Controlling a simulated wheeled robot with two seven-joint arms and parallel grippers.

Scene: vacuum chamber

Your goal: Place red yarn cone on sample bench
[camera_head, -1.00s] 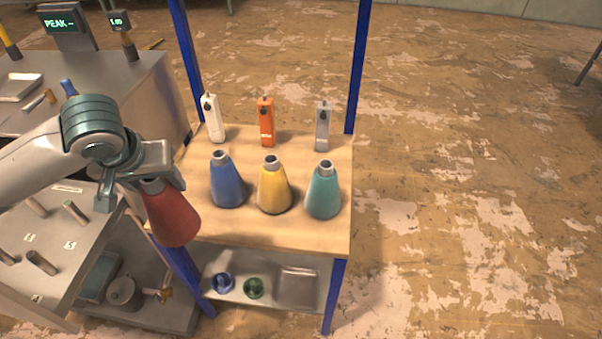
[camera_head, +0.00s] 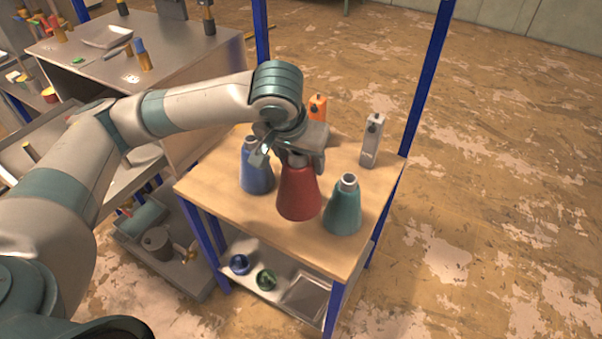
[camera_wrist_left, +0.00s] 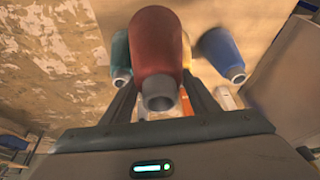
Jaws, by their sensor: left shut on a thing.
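The red yarn cone (camera_head: 298,195) hangs upright from my left gripper (camera_head: 293,157), which is shut on its neck. It also shows in the left wrist view (camera_wrist_left: 155,45), between the fingers (camera_wrist_left: 160,98). In the head view it overlaps the wooden tabletop (camera_head: 215,185), between the blue cone (camera_head: 256,175) and the teal cone (camera_head: 343,208). I cannot tell whether its base touches the wood. The yellow cone is hidden in the head view; a sliver shows in the wrist view (camera_wrist_left: 187,52). I cannot tell which surface is the sample bench. My right gripper is out of view.
An orange device (camera_head: 317,106) and a grey device (camera_head: 373,140) stand at the table's back. Blue posts (camera_head: 428,85) rise at its back corners. A lower shelf (camera_head: 253,281) holds small round items and a tray. A metal bench (camera_head: 165,45) stands left.

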